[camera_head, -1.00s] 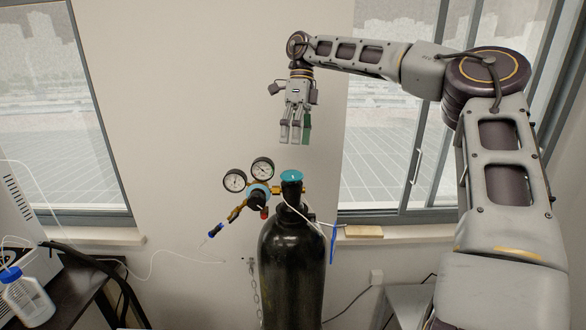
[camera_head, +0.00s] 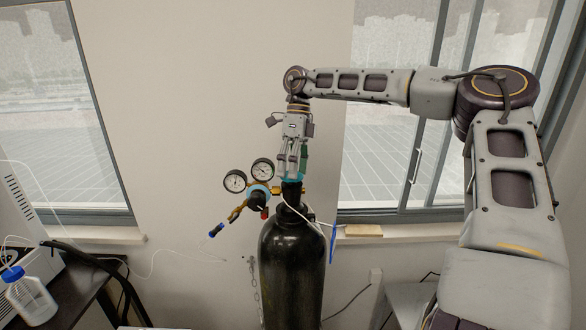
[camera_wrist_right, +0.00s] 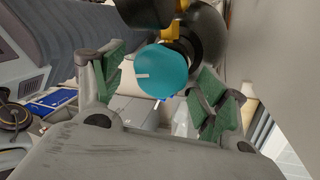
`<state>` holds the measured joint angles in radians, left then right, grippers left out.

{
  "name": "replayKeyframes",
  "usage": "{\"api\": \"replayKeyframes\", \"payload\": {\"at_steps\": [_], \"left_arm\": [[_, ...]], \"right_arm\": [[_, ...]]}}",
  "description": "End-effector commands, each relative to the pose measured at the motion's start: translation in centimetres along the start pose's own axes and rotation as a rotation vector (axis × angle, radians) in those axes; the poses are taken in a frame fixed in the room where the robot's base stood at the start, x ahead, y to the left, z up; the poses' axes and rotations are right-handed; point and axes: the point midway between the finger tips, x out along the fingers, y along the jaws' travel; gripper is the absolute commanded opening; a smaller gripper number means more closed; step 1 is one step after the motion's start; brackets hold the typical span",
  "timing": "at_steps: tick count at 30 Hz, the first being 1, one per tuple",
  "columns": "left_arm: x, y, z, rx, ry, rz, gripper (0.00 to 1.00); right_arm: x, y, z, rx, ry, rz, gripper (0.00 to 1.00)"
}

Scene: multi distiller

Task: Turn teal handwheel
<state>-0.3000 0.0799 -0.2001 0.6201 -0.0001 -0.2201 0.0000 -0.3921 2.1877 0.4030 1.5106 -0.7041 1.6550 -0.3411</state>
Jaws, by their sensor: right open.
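The teal handwheel (camera_wrist_right: 160,75) sits on top of the black gas cylinder (camera_head: 291,265). In the head view only a little of the teal handwheel (camera_head: 291,179) shows below my fingers. My right gripper (camera_head: 291,174) points down from above, its fingertips at the height of the handwheel. In the right wrist view my right gripper (camera_wrist_right: 155,92) is open, with green-padded fingers on both sides of the handwheel and visible gaps to it. Whether any finger touches it I cannot tell. My left gripper is not in view.
Two pressure gauges (camera_head: 248,174) and a brass regulator (camera_head: 258,197) stick out left of the cylinder's top, close to my gripper. A white hose and a blue strip (camera_head: 333,243) hang at its right. A dark table with a blue-capped bottle (camera_head: 30,297) stands at the left.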

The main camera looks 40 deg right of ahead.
Motion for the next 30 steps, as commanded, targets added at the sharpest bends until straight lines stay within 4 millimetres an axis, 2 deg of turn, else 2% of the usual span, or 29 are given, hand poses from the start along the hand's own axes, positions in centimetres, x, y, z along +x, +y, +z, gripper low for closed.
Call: {"api": "replayKeyframes", "payload": {"at_steps": [9,20,21,26,30], "left_arm": [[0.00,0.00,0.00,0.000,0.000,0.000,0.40],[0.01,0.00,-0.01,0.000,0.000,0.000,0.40],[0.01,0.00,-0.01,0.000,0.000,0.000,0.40],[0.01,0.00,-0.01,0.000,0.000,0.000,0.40],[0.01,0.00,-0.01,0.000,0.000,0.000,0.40]], "right_arm": [[0.14,-0.01,-0.01,0.000,0.001,0.000,0.73],[0.13,0.00,-0.01,0.000,0.001,0.000,0.27],[0.14,0.00,-0.01,-0.001,0.001,0.000,0.54],[0.14,0.00,-0.01,-0.001,0.001,0.000,0.73],[0.13,0.00,-0.01,0.000,0.001,0.000,0.73]]}}
